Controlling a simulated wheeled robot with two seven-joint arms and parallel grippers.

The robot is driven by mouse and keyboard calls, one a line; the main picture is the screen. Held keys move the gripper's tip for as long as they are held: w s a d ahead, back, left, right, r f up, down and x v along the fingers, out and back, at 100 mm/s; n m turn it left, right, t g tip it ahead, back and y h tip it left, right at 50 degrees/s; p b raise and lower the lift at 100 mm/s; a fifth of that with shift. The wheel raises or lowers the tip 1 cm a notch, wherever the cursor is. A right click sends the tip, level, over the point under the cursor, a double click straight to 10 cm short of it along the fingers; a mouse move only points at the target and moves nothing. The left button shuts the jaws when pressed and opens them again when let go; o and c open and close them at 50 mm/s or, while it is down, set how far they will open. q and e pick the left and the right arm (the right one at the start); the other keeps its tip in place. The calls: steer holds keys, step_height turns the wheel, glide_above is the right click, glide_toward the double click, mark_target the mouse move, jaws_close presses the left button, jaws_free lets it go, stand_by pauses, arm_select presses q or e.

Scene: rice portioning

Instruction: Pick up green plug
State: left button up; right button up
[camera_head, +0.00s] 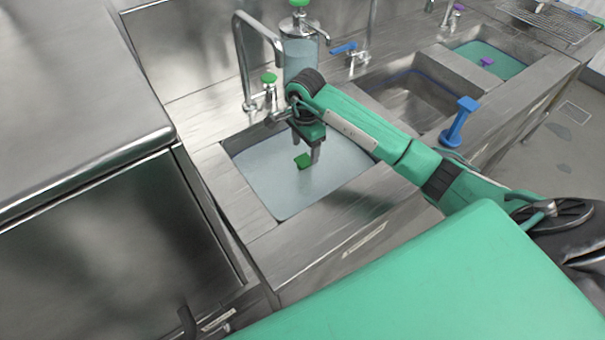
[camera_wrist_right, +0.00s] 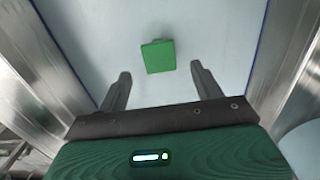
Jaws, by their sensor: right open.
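The green plug (camera_head: 302,161) is a small green block in the left sink (camera_head: 262,200), which looks filled with pale blue water. In the right wrist view the green plug (camera_wrist_right: 158,56) lies beyond the fingertips, roughly centred between them. My right gripper (camera_head: 306,158) reaches down over this sink with its fingers close to the plug. It is open in the right wrist view (camera_wrist_right: 160,72), with nothing between its fingers. I cannot tell from the head view how far above the plug the fingertips are. My left gripper is not in view.
A tall faucet (camera_head: 240,60) and a clear dispenser (camera_head: 300,57) stand behind the left sink. An empty basin (camera_head: 412,100) and a blue plug with a post (camera_head: 458,122) are to the right. A purple plug (camera_head: 487,61) is in the far right sink. A steel counter (camera_head: 70,90) is at left.

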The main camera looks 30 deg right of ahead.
mark_target(304, 160)
steer(key=shift+f, duration=1.35)
steer(key=shift+s+a+f+p, duration=0.1)
steer(key=shift+a+f+p, duration=0.1)
steer(key=shift+f+p, duration=0.6)
step_height(304, 160, down, 2)
steer(key=shift+f+p, duration=0.2)
steer(key=shift+p, duration=0.15)
steer(key=shift+f, duration=0.55)
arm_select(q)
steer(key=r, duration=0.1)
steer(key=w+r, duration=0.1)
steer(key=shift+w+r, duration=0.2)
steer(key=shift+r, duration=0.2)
arm_select(e)
jaws_close()
